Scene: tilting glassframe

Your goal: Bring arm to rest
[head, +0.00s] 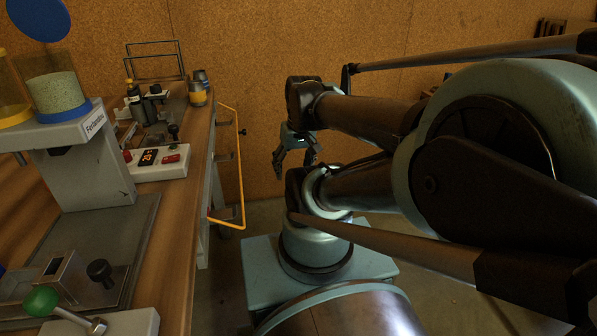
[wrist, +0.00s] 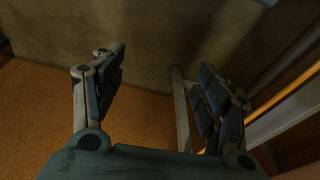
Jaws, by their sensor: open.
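My gripper (head: 295,163) hangs from my folded arm in the head view, in the open space right of the workbench (head: 186,225). Its fingers point down and stand apart with nothing between them. In the wrist view my gripper (wrist: 162,78) also shows its two fingers spread wide and empty. The orange glassframe (head: 240,165) hangs at the bench's right side, left of my gripper and apart from it in the head view. An orange bar, likely part of that frame (wrist: 290,90), shows at the right edge of the wrist view, beyond the right finger.
The bench carries a grey labelled machine (head: 85,145) with jars, a small panel with a red display (head: 158,160), a green-knobbed lever (head: 42,301) and a wire rack (head: 153,62). A cork wall (head: 250,60) stands behind. Bare floor (head: 225,265) shows between bench and my base.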

